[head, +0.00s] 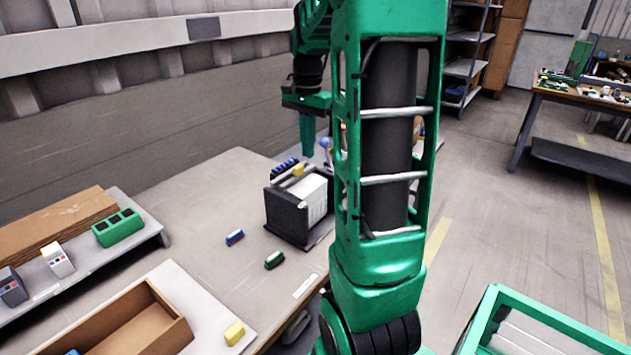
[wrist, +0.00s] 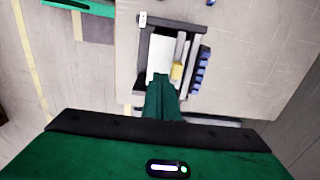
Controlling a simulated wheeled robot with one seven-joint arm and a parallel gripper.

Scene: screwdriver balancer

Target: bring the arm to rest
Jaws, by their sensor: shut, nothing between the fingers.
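My gripper (head: 307,150) has green fingers that point down and are shut with nothing between them. In the head view it hangs above the back of the table, behind and above a dark box-like fixture (head: 287,225) with a white panel. In the wrist view my gripper (wrist: 161,80) overlaps the lower part of this fixture (wrist: 183,25); I cannot tell the height between them. My green arm covers the middle of the head view and hides part of the table's right side.
A yellow block (head: 298,169) and a row of blue pieces (head: 284,168) are at the fixture. A blue piece (head: 235,237) and a green piece (head: 274,259) lie on the table (head: 215,200). A brown tray (head: 140,325) and a shelf with a green block (head: 118,228) stand left.

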